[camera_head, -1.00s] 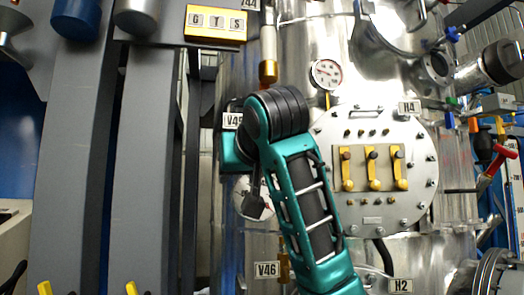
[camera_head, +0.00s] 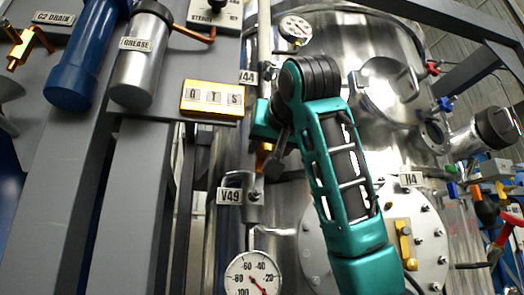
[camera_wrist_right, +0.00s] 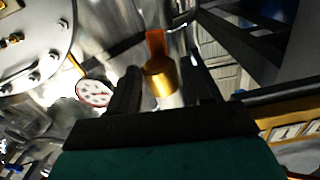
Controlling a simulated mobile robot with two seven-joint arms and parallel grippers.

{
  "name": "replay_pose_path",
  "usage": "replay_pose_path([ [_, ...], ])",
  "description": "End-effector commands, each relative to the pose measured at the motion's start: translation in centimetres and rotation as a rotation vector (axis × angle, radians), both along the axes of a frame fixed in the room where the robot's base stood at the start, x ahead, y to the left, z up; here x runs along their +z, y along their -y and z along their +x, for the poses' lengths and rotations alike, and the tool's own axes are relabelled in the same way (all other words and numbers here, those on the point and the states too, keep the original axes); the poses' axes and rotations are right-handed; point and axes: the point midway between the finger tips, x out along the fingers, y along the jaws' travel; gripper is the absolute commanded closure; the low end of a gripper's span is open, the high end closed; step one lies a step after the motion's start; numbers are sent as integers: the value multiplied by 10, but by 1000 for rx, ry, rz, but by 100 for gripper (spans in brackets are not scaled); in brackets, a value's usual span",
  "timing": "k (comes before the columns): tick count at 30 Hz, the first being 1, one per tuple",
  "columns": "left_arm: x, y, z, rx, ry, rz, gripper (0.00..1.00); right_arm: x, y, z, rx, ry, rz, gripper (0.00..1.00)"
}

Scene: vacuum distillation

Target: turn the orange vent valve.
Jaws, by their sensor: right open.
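An orange piece (camera_wrist_right: 156,42) with a gold cylindrical collar (camera_wrist_right: 160,78) sits between the two dark fingers of my open right gripper (camera_wrist_right: 165,72) in the right wrist view. A gap shows on both sides of the collar. In the head view the orange-gold fitting (camera_head: 263,157) is on the vertical pipe below the V44 label, partly hidden by my right gripper (camera_head: 273,165). I cannot tell for certain that this fitting is the vent valve. My left gripper is not in view.
The V49 label (camera_head: 230,196) and a pressure gauge (camera_head: 252,274) are below my right gripper. The yellow GTS box (camera_head: 212,99) is to its left. The shiny vessel and its bolted round plate (camera_head: 312,245) lie behind my right arm.

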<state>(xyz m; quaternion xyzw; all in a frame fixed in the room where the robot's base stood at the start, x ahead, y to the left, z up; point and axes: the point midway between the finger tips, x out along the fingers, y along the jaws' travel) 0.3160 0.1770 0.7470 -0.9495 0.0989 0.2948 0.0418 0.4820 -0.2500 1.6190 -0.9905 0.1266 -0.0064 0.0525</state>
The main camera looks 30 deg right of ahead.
Motion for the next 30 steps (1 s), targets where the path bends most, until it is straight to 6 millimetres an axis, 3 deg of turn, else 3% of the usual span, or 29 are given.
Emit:
replay_pose_path([
  [3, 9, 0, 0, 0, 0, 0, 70, 2, 7, 23, -2, -4, 2, 51],
  [9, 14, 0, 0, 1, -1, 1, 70, 1, 12, 45, 0, -2, 1, 51],
  [21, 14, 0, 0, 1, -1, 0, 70, 0, 13, 51, 0, 0, 0, 52],
  [30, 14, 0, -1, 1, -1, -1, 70, 0, 13, 51, 1, 0, 1, 81],
])
